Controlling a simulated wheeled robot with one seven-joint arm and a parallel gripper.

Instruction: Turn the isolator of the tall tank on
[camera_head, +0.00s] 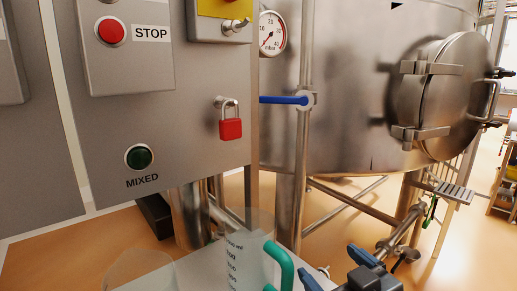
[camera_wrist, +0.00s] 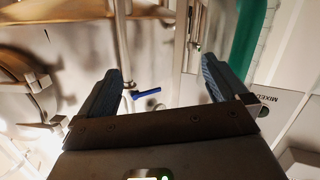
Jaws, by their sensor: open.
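A grey box with a yellow plate (camera_head: 224,7) is cut off by the top edge of the head view. A metal piece (camera_head: 236,25) sticks out at its lower right. It may be the isolator, but its knob and setting are out of view. The tall steel tank (camera_head: 345,120) stands to the right, behind the panel. My gripper (camera_head: 328,262) is low in the head view, well below and right of the yellow plate. In the wrist view, its two blue fingers stand wide apart with nothing between them (camera_wrist: 160,66).
A red padlock (camera_head: 231,129) hangs on the grey panel (camera_head: 185,110), above a green MIXED button (camera_head: 139,157) and below a red STOP button (camera_head: 110,31). A blue valve lever (camera_head: 283,100) sits on a pipe. A clear jug (camera_head: 240,262) with a green handle stands near my gripper.

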